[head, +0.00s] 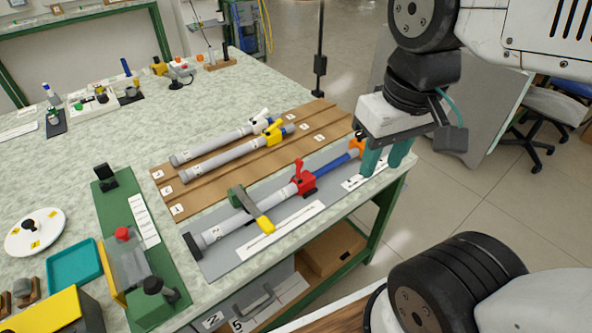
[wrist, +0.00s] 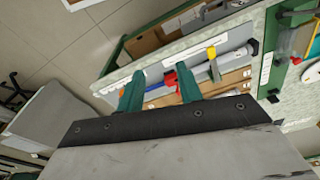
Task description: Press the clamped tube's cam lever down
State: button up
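A blue inner rod (head: 334,167) runs from the collar to an orange end piece (head: 357,146). My gripper (head: 384,160) has teal fingers and is open and empty, above the right end of the plate, to the right of the lever. In the wrist view the red collar and lever (wrist: 170,77) show between the fingers (wrist: 160,88), farther off.
Two more tubes, with a white lever (head: 260,116) and a yellow lever (head: 272,127), lie on a brown board behind. A green fixture (head: 170,265) stands at the left. The table's front edge runs below the plate. A white label strip (head: 280,230) lies before the tube.

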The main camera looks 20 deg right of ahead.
jog(key=shift+a, duration=0.15)
jog(key=c, duration=0.5)
jog(key=w+a+f+n+g+h, duration=0.1)
jog(key=w+a+f, duration=0.1)
jog(key=w+a+f+n+g+h, duration=0.1)
jog(key=w+a+f+n+g, duration=0.1)
jog(key=w, duration=0.1)
jog(key=shift+w+a+f+n, duration=0.15)
jog(key=shift+a+f+n, duration=0.15)
jog(key=shift+a, duration=0.05)
grip_shut()
jog(key=w+a+f+t+h, duration=0.2)
jog(key=w+a+f+h, duration=0.1)
jog(key=w, duration=0.5)
jog(key=w+a+f+t+h, duration=0.1)
jog(key=w+a+f+h, duration=0.3)
jog(key=w+a, duration=0.4)
jog(key=shift+w+f+m+t, duration=0.4)
jog(key=shift+w+f, duration=0.1)
jog(key=shift+f, duration=0.35)
